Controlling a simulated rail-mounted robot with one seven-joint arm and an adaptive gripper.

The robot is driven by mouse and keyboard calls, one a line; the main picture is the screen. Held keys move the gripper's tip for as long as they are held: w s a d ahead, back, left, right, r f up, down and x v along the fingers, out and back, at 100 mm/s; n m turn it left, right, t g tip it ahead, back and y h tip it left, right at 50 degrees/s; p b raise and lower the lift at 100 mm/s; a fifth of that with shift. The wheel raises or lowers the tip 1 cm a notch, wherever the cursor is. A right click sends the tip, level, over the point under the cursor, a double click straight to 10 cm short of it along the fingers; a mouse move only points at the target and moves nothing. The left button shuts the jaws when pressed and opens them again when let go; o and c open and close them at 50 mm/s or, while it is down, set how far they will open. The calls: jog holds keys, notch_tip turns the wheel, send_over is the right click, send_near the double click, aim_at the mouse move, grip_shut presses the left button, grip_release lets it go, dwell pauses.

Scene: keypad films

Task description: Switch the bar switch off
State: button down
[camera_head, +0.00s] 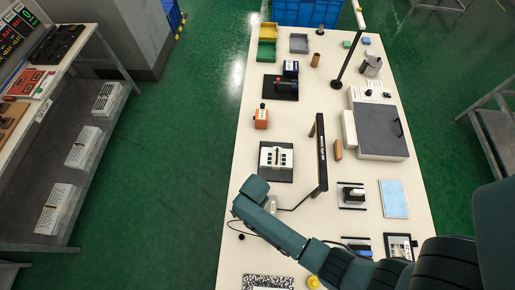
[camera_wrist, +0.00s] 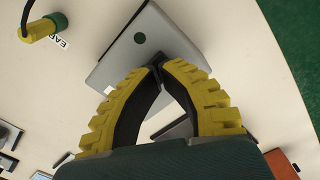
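My gripper shows in the wrist view (camera_wrist: 157,70) with its two yellow-ribbed fingers brought together at the tips. Nothing is visibly held. Beneath the tips is a grey plate (camera_wrist: 122,62) with a dark round dot. In the head view my arm reaches left over the near part of the table, and its end hides the fingertips. A small pale box (camera_head: 271,205) with a cable shows beside the arm's end; I cannot tell for sure whether it is the bar switch. A tall black bar with lettering (camera_head: 321,160) stands beyond it, with a cable running near its foot.
A white panel with black parts (camera_head: 276,158) lies on a dark base beyond my arm. An orange device (camera_head: 261,117) stands farther back. A grey-topped box (camera_head: 380,128) and a blue pad (camera_head: 393,199) are to the right. In the wrist view a yellow-green object (camera_wrist: 42,28) is at upper left.

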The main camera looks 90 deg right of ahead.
jog(key=shift+r+p, duration=2.85)
jog(key=shift+r, duration=0.15)
